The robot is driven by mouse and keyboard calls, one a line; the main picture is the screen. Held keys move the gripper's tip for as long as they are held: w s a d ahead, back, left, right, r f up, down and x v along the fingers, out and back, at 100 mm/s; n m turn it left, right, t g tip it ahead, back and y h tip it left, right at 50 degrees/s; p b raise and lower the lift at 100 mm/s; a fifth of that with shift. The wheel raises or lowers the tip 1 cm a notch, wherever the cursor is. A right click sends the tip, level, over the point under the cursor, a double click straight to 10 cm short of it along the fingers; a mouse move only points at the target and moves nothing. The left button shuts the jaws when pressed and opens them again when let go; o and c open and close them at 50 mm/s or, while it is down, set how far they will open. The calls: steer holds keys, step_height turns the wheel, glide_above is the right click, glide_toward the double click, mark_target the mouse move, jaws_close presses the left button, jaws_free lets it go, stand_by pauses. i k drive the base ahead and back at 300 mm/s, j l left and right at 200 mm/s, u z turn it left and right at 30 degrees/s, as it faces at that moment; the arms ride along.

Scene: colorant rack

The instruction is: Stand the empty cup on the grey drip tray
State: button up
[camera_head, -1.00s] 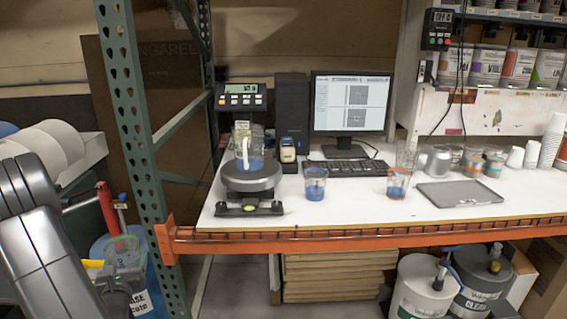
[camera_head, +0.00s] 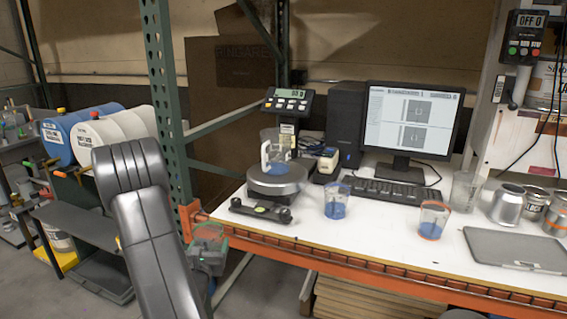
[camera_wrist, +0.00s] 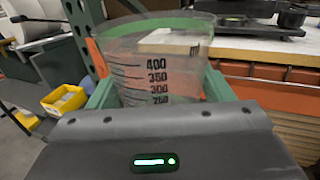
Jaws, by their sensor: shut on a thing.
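My gripper (camera_head: 207,258) is shut on a clear graduated cup (camera_wrist: 160,75) with a green band at its rim. No liquid shows in its visible part; the wrist body hides its bottom. The cup also shows in the head view (camera_head: 209,233), held in front of the bench's left end, by the green post. The grey drip tray (camera_head: 520,247) lies flat at the right of the white bench, bare on top and far right of my gripper. Another clear cup (camera_head: 466,192), with no colour in it, stands behind the tray's left side.
The orange bench edge (camera_head: 330,263) and green post (camera_head: 168,110) are close to my gripper. A scale (camera_head: 276,182) carries a cup of blue liquid. A blue-filled cup (camera_head: 336,201) and an orange-banded one (camera_head: 434,219) stand between it and the tray. Metal cans (camera_head: 507,205) stand behind the tray.

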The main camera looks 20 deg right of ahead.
mark_target(498, 254)
steer(key=k+l+u, duration=0.1)
steer(key=l, duration=0.45)
steer(key=k+l, duration=0.3)
steer(key=l, duration=0.2)
steer(key=k+l+u, duration=0.15)
steer(key=l, duration=0.4)
steer(key=k+l+u, duration=0.1)
steer(key=k+l, duration=0.25)
steer(key=l, duration=0.15)
steer(key=k+l, duration=0.25)
steer(key=l, duration=0.2)
steer(key=k+l+u, duration=0.15)
steer(key=l, duration=0.35)
steer(key=k+l+u, duration=0.1)
steer(key=k+l, duration=0.3)
